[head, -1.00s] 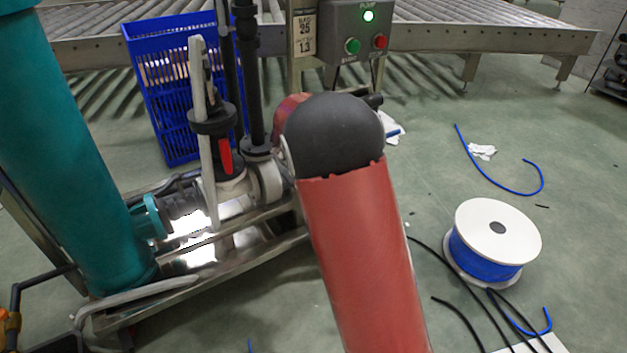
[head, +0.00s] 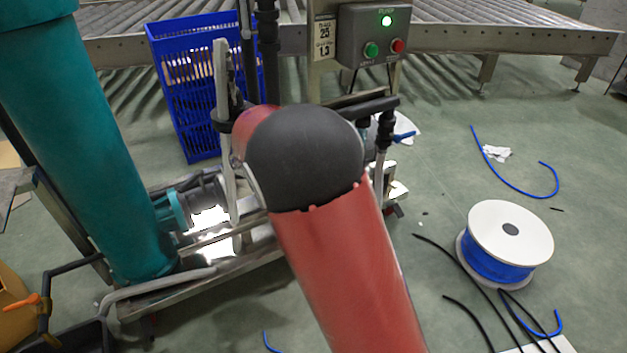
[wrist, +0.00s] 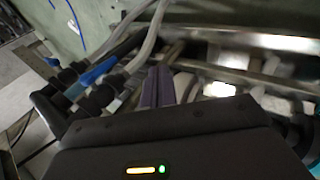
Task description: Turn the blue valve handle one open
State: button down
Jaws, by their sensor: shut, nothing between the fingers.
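In the wrist view a blue handle (wrist: 92,76) lies between black pipe fittings on the left. My gripper (wrist: 159,84) shows there with its grey-purple fingers together and empty. The fingers are to the right of the blue handle and apart from it in the picture; the depth between them is unclear. In the head view my red arm hides the gripper and part of the pipework.
A pump box (head: 373,36) with a lit green lamp stands behind the pipes. A blue crate (head: 190,110) and a teal cylinder (head: 90,150) are to the left. A spool (head: 505,245) and loose hoses lie on the floor at right. Pale hoses (wrist: 150,35) cross the wrist view.

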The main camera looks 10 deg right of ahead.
notch_tip(320, 180, up, 6)
jog(key=h+p, duration=0.2)
jog(key=p, duration=0.1)
jog(key=w+d+f+b, duration=0.1)
jog(key=w+d+f, duration=0.5)
jog(key=d, duration=0.5)
jog(key=shift+w+f+n, duration=0.2)
jog(key=shift+f+n, duration=0.2)
jog(key=shift+f, duration=0.05)
jog(key=shift+f+b, duration=0.1)
jog(key=shift+b, duration=0.25)
jog(key=b, duration=0.1)
jog(key=d+h+b, duration=0.1)
jog(key=b, duration=0.1)
jog(key=shift+w+f+t, duration=0.15)
jog(key=shift+w+t, duration=0.1)
jog(key=shift+t, duration=0.15)
jog(key=shift+d, duration=0.1)
